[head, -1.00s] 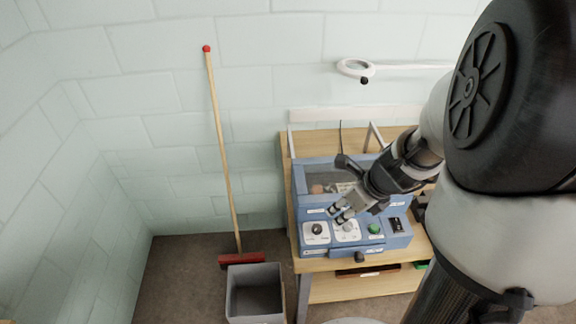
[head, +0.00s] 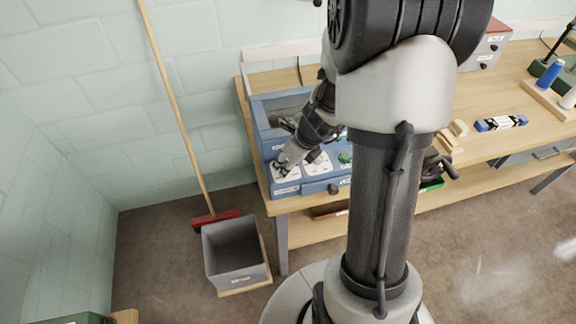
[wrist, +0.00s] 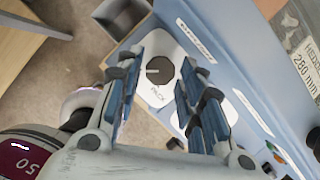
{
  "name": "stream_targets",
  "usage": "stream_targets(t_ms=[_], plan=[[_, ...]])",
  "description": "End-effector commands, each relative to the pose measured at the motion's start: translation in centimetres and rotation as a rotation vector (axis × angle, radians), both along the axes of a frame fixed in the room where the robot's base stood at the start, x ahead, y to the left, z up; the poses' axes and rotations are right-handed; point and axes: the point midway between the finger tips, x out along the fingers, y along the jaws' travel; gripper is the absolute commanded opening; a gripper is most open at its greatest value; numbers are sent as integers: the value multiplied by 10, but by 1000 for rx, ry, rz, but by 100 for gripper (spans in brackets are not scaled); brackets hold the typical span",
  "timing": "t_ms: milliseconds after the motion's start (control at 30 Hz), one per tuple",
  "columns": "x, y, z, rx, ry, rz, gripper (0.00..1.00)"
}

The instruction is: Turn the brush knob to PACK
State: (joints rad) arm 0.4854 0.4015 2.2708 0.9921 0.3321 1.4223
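The brush knob (wrist: 160,70) is a dark round dial on a white plate (wrist: 166,37) of the blue machine (head: 262,118). A short pale mark on the knob points left in the wrist view, and the word PACK is printed just below the knob there. My gripper (wrist: 160,88) is open, with one finger on each side of the knob. I cannot tell whether the fingers touch it. In the head view my gripper (head: 281,167) is over the machine's left white plate and hides most of that knob.
A second white plate (head: 317,165) and a green button (head: 345,158) are to the right on the machine's front. A grey bin (head: 235,250) and a red-headed broom (head: 215,219) stand at the left. The wooden bench (head: 480,180) extends right.

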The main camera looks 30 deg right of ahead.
Motion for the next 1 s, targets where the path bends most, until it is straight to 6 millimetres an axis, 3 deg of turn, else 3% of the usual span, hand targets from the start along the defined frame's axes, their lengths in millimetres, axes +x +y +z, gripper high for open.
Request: stream_targets(t_ms=[300,767,1000], plan=[[1,0,-2,0,0,1,35],[1,0,-2,0,0,1,4],[1,0,-1,-1,0,16,3]])
